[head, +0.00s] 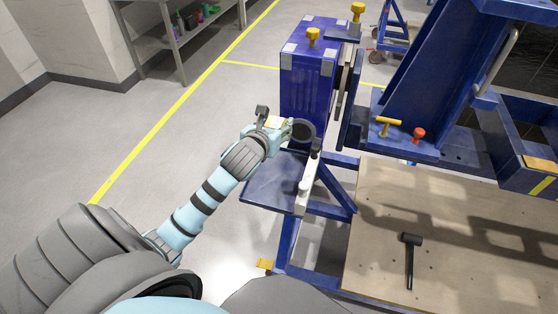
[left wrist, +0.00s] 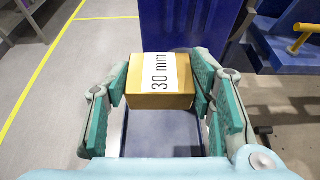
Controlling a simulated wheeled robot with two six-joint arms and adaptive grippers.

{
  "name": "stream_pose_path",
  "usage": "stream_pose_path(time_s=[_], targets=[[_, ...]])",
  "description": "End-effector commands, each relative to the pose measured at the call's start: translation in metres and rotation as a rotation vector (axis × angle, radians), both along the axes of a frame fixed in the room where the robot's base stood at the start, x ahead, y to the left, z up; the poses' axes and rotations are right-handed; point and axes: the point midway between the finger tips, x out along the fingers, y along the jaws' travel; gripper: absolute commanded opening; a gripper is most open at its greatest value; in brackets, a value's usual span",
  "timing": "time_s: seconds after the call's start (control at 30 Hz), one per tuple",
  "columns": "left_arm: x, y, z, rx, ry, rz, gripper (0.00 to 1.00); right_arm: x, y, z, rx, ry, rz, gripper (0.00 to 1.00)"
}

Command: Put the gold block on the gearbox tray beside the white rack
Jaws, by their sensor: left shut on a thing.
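The gold block (left wrist: 160,101), with a white "30 mm" label on top, is between the fingers of my left gripper (left wrist: 162,88) in the left wrist view. In the head view my left gripper (head: 275,123) is shut on the block, which is mostly hidden there. A flat blue plate (head: 268,188), which looks like the gearbox tray, lies below the gripper; it also shows under the block in the left wrist view (left wrist: 160,135). A narrow white upright piece (head: 307,182) stands at the plate's right edge; I cannot tell if it is the white rack. My right gripper is not in view.
A tall blue box (head: 306,88) with a yellow knob stands just beyond the gripper. A blue jig frame (head: 425,70) rises to the right. A black mallet (head: 411,255) lies on the wooden board (head: 450,215). Open floor is on the left.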

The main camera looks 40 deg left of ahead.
Motion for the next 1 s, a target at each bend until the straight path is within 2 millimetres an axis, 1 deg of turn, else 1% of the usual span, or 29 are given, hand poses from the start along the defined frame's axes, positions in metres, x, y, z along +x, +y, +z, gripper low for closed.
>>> stream_pose_path(time_s=[0.03,0.2,0.27,0.3,0.33,0.4,0.5,0.57,0.67,0.73,0.83,0.9,1.0], targets=[[0.006,0.0,-0.019,-0.004,0.005,0.003,0.0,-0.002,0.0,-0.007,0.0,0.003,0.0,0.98],[0.021,0.001,-0.087,-0.003,0.018,0.005,0.0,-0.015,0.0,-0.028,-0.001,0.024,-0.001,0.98],[0.023,0.0,-0.107,-0.003,0.019,0.005,0.0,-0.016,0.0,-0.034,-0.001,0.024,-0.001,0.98],[0.023,0.0,-0.119,-0.002,0.018,0.006,0.0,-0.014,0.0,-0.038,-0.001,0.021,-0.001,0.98],[0.024,0.001,-0.126,-0.002,0.019,0.006,0.0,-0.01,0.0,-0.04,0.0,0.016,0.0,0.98],[0.023,0.0,-0.138,-0.001,0.018,0.004,0.0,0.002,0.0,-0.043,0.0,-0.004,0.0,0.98],[0.023,0.001,-0.146,-0.001,0.018,0.006,0.0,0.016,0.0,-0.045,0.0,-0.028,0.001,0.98],[0.023,0.001,-0.154,-0.002,0.019,0.006,0.0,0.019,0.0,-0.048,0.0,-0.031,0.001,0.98],[0.022,0.001,-0.174,-0.001,0.021,0.006,0.0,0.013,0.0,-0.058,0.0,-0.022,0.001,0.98],[0.022,0.001,-0.185,0.0,0.02,0.006,0.0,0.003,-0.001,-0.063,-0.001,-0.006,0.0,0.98],[0.022,0.001,-0.187,0.0,0.018,0.005,0.0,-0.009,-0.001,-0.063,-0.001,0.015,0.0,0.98],[0.022,0.001,-0.186,0.0,0.018,0.005,0.0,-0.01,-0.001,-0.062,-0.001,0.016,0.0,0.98],[0.022,0.001,-0.186,0.0,0.018,0.005,0.0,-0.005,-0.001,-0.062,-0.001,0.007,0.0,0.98]])
